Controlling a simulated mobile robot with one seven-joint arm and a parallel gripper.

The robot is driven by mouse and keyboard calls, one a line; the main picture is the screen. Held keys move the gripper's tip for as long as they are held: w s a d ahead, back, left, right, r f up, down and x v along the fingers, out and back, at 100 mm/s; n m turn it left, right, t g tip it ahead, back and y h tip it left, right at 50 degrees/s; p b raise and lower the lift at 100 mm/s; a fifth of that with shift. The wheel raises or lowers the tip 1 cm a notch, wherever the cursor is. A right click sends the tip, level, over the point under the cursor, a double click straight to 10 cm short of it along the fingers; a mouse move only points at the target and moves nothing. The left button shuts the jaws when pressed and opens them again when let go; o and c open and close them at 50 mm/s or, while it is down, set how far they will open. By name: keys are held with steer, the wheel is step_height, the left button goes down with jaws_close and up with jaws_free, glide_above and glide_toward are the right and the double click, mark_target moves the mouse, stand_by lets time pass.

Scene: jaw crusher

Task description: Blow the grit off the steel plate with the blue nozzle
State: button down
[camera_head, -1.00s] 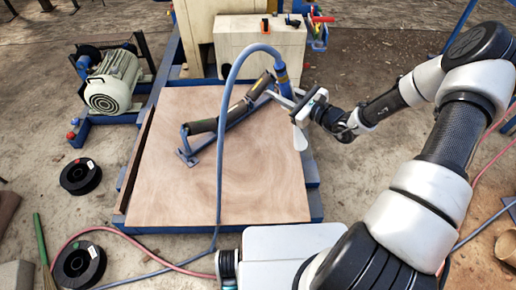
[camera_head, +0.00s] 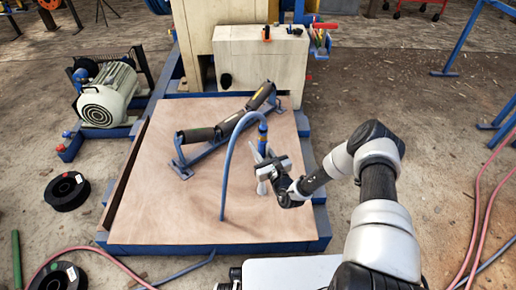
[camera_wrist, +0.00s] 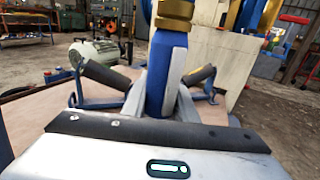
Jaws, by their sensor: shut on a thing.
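My gripper (camera_head: 268,168) is shut on the blue nozzle (camera_head: 263,138), over the right part of a wooden board. In the wrist view the nozzle (camera_wrist: 168,72) stands roughly upright between the fingers, with a brass fitting (camera_wrist: 175,14) above it. The nozzle's lower tip is hidden by my gripper. I cannot make out the steel plate or any grit in these views.
A dark roller on a blue frame (camera_head: 228,128) lies across the wooden board (camera_head: 165,215), behind the nozzle. A beige box (camera_head: 262,65) stands at the back. A motor (camera_head: 108,98) and black spools (camera_head: 67,190) are at left. Pink hoses (camera_head: 475,215) cross the floor at right.

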steer(key=shift+d, duration=4.9)
steer(key=shift+s+p, duration=2.15)
steer(key=shift+s, duration=2.9)
steer(key=a, duration=1)
steer(key=shift+a+r, duration=0.1)
steer(key=shift+w+r, duration=0.1)
